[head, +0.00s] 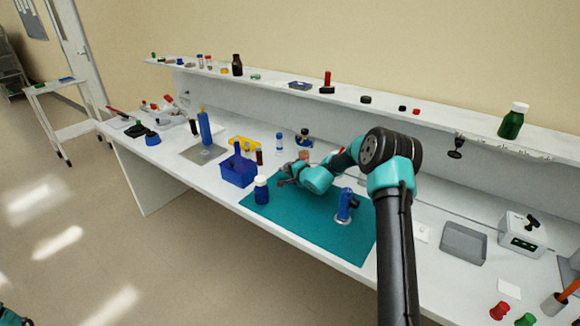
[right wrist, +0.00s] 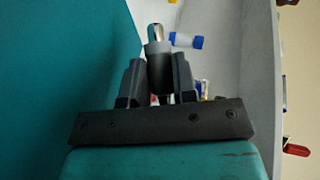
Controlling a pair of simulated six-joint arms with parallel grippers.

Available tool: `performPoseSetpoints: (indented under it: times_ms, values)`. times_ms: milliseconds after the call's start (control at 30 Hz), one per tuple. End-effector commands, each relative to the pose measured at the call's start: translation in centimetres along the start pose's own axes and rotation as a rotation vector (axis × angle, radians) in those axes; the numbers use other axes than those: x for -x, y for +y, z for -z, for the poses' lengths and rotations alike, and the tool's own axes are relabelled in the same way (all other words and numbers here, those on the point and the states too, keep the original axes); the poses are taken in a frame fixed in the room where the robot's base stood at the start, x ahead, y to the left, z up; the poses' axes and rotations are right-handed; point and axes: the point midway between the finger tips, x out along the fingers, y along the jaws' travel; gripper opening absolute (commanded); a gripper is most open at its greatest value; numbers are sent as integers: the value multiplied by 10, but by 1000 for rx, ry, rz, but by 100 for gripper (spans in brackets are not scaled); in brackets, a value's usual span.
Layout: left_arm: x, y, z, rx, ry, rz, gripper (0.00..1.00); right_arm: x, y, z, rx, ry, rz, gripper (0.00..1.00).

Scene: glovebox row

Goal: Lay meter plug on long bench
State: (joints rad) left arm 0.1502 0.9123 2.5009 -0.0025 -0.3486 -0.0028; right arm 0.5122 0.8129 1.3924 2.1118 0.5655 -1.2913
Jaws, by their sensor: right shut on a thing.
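The plug-like piece (right wrist: 158,50), dark grey with a shiny metal tip, stands out from between the fingers of my right gripper (right wrist: 158,80) in the right wrist view. I take it for the meter plug. The right gripper is shut on it. In the head view this gripper (head: 287,175) is over the far left part of the teal mat, and the plug is too small to make out there. The long bench (head: 440,272) is the white worktop under the mat. I cannot tell whether the plug touches the surface. My left gripper is out of view.
A grey tray (head: 463,243) lies right. A raised shelf (head: 300,82) runs behind.

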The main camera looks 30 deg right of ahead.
Motion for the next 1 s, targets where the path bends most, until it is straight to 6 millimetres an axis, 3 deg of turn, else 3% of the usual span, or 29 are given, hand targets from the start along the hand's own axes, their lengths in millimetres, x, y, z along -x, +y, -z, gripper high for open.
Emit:
performPoseSetpoints:
  times_ms: [333,867,900,1000]
  values:
    - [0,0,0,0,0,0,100,-6,20,-3,0,0,0,0]
    - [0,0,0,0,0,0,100,-6,21,-4,0,0,1,0]
    - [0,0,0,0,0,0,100,-6,21,-4,0,0,1,27]
    - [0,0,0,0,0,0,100,-6,21,-4,0,0,1,36]
